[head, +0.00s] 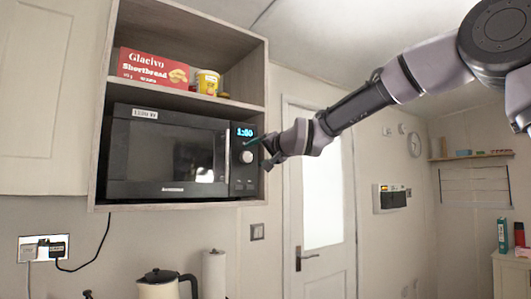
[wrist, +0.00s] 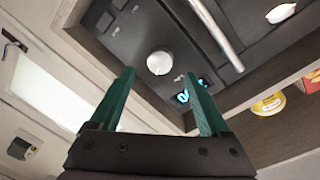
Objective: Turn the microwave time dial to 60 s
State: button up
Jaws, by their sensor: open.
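The black microwave (head: 165,158) sits in the lower part of an open shelf unit in the head view. The round, light time dial (head: 247,157) is below the display on the control panel. The dial also shows in the wrist view (wrist: 159,62), with a small mark I cannot make out. My gripper (head: 259,149) is in front of the panel, to the right of the dial. Its teal fingers are spread apart and empty in the wrist view (wrist: 160,76), apart from the dial as far as I can tell. The display is partly hidden behind a finger there.
A vertical handle (head: 227,158) stands out left of the panel. A red shortbread box (head: 153,67) and a yellow tub (head: 207,82) stand on the shelf above. A kettle (head: 160,284) is below. A door (head: 325,190) is to the right.

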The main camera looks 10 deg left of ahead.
jog(key=v, duration=0.6)
jog(key=shift+d, duration=0.1)
dwell(0.3)
